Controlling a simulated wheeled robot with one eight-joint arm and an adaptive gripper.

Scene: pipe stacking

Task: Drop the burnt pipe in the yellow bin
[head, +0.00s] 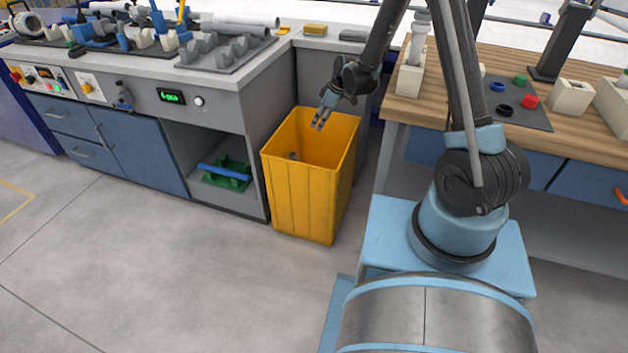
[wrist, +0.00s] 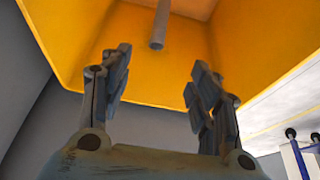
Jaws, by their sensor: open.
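The yellow bin (head: 303,200) stands on the floor between the grey counter and the wooden table; its inside (wrist: 155,75) fills much of the wrist view. My gripper (head: 320,119) hangs over the bin's opening, fingers pointing down. In the wrist view my gripper (wrist: 159,85) is open, with nothing between its fingers. A grey pipe (wrist: 159,28) shows inside the bin beyond the fingertips, apart from them. In the head view a small grey piece (head: 293,156) shows inside the bin, probably the same pipe. I cannot tell whether the pipe is burnt.
The grey counter (head: 232,95) left of the bin holds pipes and a grey rack (head: 228,52). The wooden table (head: 400,107) at right carries fittings and a dark mat (head: 515,118) with coloured rings. Floor (head: 150,270) in front is clear.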

